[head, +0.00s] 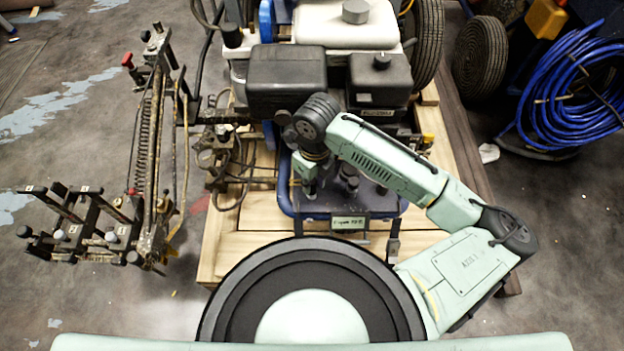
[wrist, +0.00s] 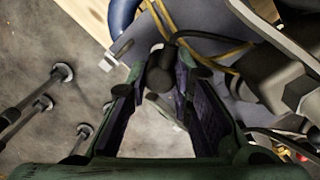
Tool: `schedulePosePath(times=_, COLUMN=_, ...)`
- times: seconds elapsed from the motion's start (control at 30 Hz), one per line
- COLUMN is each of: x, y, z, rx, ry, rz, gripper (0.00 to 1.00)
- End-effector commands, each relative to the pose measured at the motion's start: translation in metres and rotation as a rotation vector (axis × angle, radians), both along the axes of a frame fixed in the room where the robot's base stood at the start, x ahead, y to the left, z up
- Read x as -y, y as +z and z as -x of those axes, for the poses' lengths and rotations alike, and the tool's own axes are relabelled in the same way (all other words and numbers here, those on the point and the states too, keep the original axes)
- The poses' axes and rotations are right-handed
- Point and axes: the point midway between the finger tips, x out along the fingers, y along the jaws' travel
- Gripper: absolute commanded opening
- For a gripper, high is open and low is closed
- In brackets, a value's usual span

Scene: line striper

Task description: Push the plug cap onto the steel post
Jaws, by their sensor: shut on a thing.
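My gripper (head: 308,186) points down over the front of the machine, beside the blue frame. In the wrist view its two dark fingers (wrist: 160,88) are shut on a small black rounded piece with a black cable running off its top, which looks like the plug cap (wrist: 159,73). The cap sits between the fingertips, and the fingers hide part of its sides. I cannot make out the steel post with certainty in either view. I cannot tell whether the cap touches anything beneath it.
The line striper's engine (head: 350,25) and black boxes (head: 285,75) stand behind my gripper. Yellow and black cables (wrist: 225,48) run close to the fingers in the wrist view. A rack with several rods (head: 85,230) stands at left. A blue hose coil (head: 570,95) lies at right.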

Motion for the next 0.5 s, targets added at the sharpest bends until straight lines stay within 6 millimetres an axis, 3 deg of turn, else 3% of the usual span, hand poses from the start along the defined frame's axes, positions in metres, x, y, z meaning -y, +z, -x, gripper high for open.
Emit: schedulePosePath(times=0.5, x=0.000, y=-0.014, z=0.000, rx=0.000, ry=0.000, rz=0.000, gripper=0.00)
